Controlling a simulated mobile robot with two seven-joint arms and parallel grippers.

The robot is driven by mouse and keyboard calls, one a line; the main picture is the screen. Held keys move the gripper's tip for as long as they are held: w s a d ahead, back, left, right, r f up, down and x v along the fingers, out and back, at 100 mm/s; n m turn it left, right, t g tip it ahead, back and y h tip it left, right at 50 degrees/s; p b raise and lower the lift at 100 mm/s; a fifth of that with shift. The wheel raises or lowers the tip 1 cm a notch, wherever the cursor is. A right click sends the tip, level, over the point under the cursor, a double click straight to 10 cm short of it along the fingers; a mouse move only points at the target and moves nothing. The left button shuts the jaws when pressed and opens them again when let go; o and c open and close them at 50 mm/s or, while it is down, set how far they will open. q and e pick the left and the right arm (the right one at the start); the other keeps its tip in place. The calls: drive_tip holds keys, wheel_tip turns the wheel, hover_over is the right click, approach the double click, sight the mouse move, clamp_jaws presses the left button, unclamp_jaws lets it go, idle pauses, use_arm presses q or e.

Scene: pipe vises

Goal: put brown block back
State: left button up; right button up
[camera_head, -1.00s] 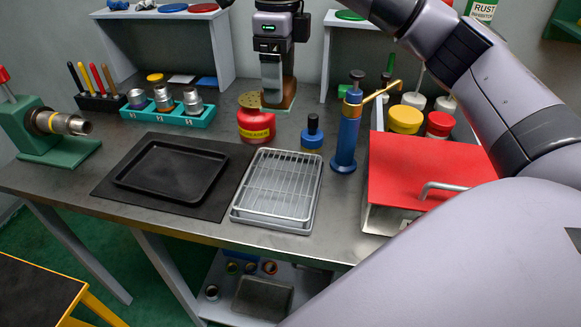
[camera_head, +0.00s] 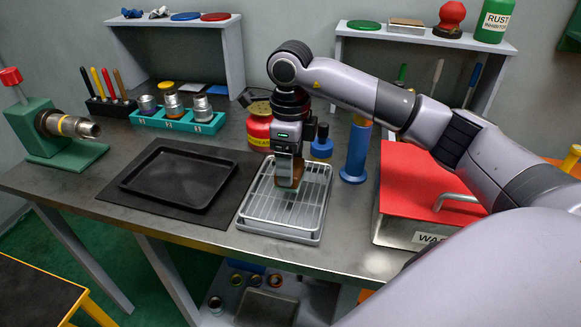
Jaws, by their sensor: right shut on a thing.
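My right gripper (camera_head: 288,167) reaches in from the right and points down over the wire rack. It is shut on the brown block (camera_head: 290,179), which shows at its lower end with a thin green edge at the bottom. The block is over the back half of the wire rack (camera_head: 268,220), which sits on a grey tray. I cannot tell whether the block touches the rack. My left gripper is not in view.
A black tray (camera_head: 178,177) on a dark mat lies left of the rack. A red can (camera_head: 259,127), a blue-and-black bottle (camera_head: 321,143) and a blue cylinder (camera_head: 356,152) stand behind and beside it. A red-lidded box (camera_head: 420,185) is at right. A pipe vise (camera_head: 50,130) stands far left.

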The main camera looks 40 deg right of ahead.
wheel_tip(320, 180, down, 2)
drive_tip(key=shift+f, duration=0.1)
drive_tip(key=shift+f, duration=0.2)
drive_tip(key=o, duration=1)
drive_tip(key=shift+r, duration=0.1)
drive_tip(key=shift+r, duration=0.1)
